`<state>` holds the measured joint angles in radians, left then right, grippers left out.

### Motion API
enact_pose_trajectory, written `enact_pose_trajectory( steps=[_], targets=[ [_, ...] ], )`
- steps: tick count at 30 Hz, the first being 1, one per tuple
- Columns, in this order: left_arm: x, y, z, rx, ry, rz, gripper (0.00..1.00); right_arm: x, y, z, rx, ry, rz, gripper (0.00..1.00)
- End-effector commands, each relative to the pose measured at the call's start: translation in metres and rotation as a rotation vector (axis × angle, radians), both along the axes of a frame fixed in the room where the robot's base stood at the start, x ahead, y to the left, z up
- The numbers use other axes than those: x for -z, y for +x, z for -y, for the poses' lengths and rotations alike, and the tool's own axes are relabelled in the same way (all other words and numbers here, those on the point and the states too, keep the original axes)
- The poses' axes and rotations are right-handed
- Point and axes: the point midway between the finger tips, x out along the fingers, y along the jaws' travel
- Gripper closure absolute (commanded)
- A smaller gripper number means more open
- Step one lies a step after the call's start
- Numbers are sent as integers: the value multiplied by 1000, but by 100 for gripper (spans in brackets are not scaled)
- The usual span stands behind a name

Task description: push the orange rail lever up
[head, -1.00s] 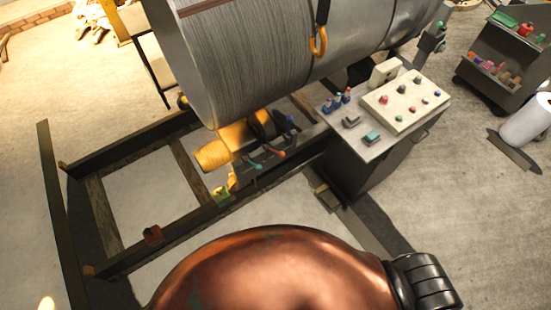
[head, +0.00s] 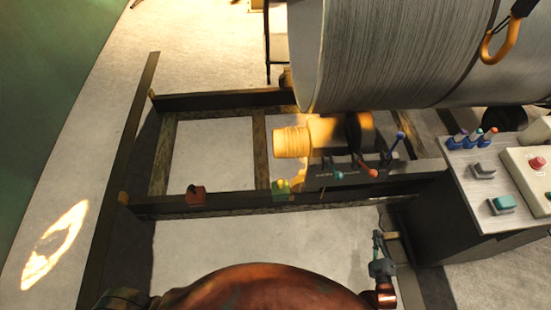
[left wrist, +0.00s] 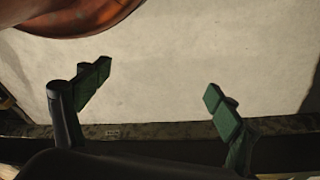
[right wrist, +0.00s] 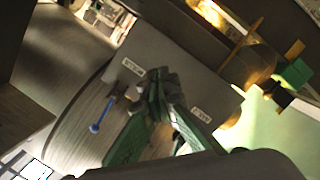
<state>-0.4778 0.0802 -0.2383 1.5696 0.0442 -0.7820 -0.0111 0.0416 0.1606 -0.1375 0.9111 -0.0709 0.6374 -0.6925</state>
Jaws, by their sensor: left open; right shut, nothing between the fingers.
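The orange rail lever (head: 371,173) shows in the head view on the dark lever block at the rail, between a teal lever (head: 340,175) and a blue lever (head: 399,136). My right gripper (head: 378,240) is below and slightly right of it in that view, apart from it. In the right wrist view the right gripper (right wrist: 160,82) is shut and empty in front of a labelled plate. A blue lever (right wrist: 95,127) shows left of its fingers; I cannot make out the orange lever there. My left gripper (left wrist: 158,90) is open and empty over pale floor.
A yellow motor (head: 305,138) and a large grey drum (head: 390,60) lie behind the levers. A red box (head: 196,196) and a green box (head: 281,189) sit on the front rail (head: 235,206). A control desk (head: 470,205) stands at the right. The floor before the rail is clear.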

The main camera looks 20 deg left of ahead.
Motion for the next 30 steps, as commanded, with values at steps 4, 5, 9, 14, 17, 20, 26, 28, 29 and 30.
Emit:
enact_pose_trajectory(
  steps=[4,5,9,14,17,20,26,28,29,30],
  targets=[
    [16,8,10,-6,-22,-9,15,-20,45,-15,-66,-113,273,100],
    [15,11,11,-6,-26,-8,15,-27,51,-18,-76,-136,328,100],
    [12,17,18,-10,-45,-16,15,-57,72,-33,-106,-239,590,100],
    [3,22,23,-14,-64,-27,15,-84,77,-46,-105,-339,864,100],
    [-4,23,25,-14,-74,-33,15,-95,75,-52,-94,-383,999,100],
    [-11,25,26,-15,-80,-36,15,-104,71,-56,-81,-413,1096,100],
    [-20,26,28,-15,-85,-35,15,-116,66,-59,-66,-435,1179,100],
    [-22,27,28,-15,-84,-33,15,-118,66,-59,-65,-436,1183,100],
    [-22,27,28,-15,-84,-33,15,-119,66,-59,-65,-436,1183,100],
    [-22,27,28,-15,-84,-33,15,-119,66,-59,-65,-436,1183,100]
  ],
)
